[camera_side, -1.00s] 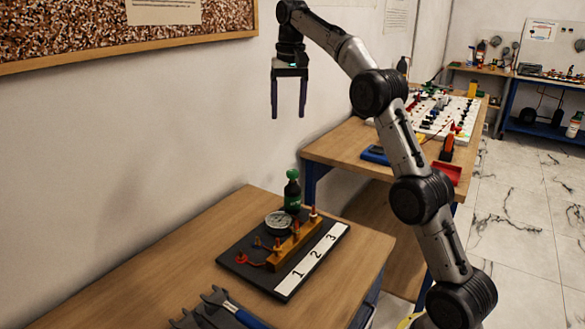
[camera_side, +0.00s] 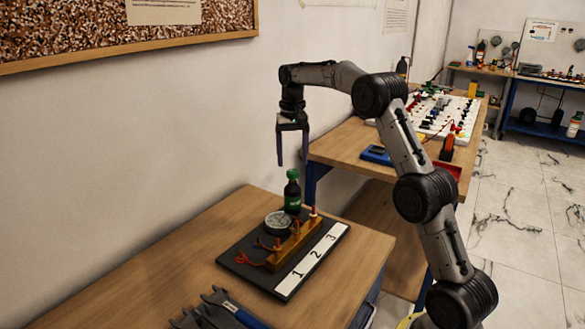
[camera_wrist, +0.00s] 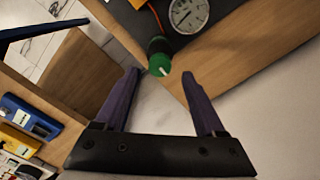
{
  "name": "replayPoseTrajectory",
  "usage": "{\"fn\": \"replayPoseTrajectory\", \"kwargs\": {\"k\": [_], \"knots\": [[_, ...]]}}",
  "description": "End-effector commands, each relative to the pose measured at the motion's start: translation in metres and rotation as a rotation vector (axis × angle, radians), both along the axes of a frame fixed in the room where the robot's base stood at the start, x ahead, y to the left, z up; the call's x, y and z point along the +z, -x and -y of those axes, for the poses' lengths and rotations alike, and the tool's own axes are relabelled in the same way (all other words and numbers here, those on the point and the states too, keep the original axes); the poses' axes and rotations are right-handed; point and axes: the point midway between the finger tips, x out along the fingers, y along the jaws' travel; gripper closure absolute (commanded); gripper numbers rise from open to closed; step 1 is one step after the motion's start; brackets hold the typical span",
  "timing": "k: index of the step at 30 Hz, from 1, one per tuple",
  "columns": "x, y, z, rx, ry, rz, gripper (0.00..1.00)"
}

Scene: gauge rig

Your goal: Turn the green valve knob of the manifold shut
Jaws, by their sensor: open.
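The manifold (camera_side: 284,250) is a brass-coloured bar with several upright red-orange fittings, on a dark board (camera_side: 240,262) beside a strip marked 1, 2, 3. A black, bottle-like cylinder with a green top (camera_side: 292,174) stands at the board's back edge. The green top also shows in the wrist view (camera_wrist: 159,65), between the fingertips in the picture. I cannot tell whether it is the valve knob; no other green knob shows. My gripper (camera_side: 293,161) is open and empty, pointing down above the cylinder, apart from it. Both fingers show in the wrist view (camera_wrist: 162,74).
A round gauge (camera_side: 278,222) sits beside the cylinder, also in the wrist view (camera_wrist: 188,14). Dark tools (camera_side: 220,307) lie at the front of the wooden table (camera_side: 160,275). A second bench (camera_side: 338,148) stands behind, and the wall is close at the left.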

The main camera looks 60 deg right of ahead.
Motion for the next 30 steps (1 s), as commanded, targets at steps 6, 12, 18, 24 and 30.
{"fn": "replayPoseTrajectory", "kwargs": {"k": [6,12,18,24,30], "knots": [[-0.028,0.0,0.0,0.0,0.0,-0.001,0.28],[-0.036,0.0,0.0,0.0,0.0,0.0,0.28],[-0.037,0.0,0.0,0.0,0.0,0.0,0.28],[-0.036,0.0,0.0,0.0,0.0,0.0,0.59],[-0.036,0.0,0.0,0.0,0.001,0.001,0.95]]}}
